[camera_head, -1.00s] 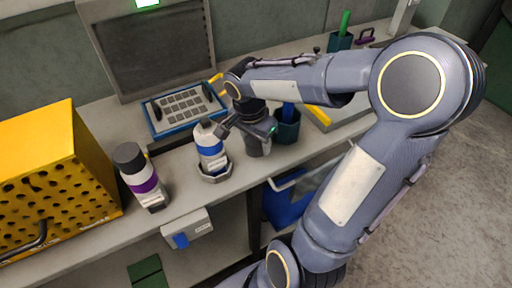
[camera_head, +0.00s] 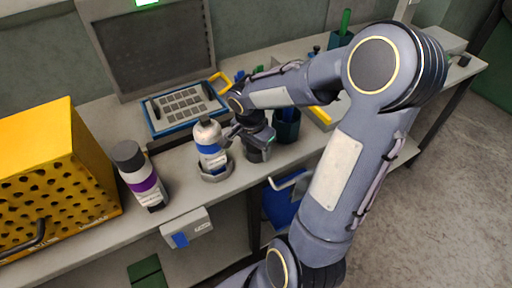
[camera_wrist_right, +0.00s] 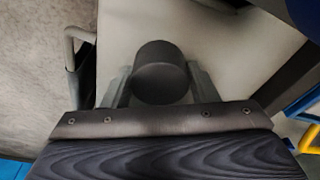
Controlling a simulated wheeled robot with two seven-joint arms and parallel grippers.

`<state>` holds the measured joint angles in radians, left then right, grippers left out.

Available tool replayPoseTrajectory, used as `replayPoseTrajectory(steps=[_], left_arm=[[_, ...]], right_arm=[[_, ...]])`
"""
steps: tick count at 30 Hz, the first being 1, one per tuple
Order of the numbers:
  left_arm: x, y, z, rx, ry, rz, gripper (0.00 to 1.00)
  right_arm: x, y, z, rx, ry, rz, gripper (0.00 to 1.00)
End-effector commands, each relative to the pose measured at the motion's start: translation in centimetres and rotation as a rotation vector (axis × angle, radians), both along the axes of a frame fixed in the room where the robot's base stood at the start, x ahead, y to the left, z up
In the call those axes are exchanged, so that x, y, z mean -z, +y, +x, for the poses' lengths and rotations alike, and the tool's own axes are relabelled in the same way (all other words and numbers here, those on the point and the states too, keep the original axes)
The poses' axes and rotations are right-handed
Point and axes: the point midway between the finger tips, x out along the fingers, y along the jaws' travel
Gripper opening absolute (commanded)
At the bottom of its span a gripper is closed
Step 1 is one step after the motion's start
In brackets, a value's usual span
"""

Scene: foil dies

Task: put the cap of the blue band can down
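The blue band can (camera_head: 210,150) stands upright in a grey ring holder (camera_head: 216,176) on the bench, its pale top bare of a cap. My right gripper (camera_head: 253,139) is just right of the can. In the right wrist view the dark round cap (camera_wrist_right: 160,72) sits between the two fingers of this gripper (camera_wrist_right: 160,82), which meet its sides. In the head view a dark cylinder, apparently the cap (camera_head: 259,154), shows below the gripper, at or very near the bench top; contact is unclear. My left gripper is out of view.
A purple band can (camera_head: 143,183) with a dark cap leans at the left by a yellow perforated box (camera_head: 50,175). A blue-edged tray (camera_head: 186,108) lies behind the can. A dark teal holder (camera_head: 287,127) stands close right of the gripper. The bench front edge is near.

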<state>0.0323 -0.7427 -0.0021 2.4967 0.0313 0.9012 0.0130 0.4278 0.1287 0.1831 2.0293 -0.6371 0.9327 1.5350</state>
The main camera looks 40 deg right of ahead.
Motion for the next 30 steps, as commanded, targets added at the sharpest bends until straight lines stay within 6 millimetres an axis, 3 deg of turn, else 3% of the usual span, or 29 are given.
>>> replayPoseTrajectory(steps=[4,16,30], left_arm=[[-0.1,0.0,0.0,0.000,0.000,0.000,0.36],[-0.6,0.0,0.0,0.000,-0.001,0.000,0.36],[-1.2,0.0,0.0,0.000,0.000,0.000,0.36]], right_arm=[[0.0,0.0,0.0,0.000,0.001,0.000,0.72],[-1.0,0.0,0.0,0.001,-0.002,-0.002,0.72],[-10.2,1.5,-0.2,0.000,-0.003,-0.001,0.72]])
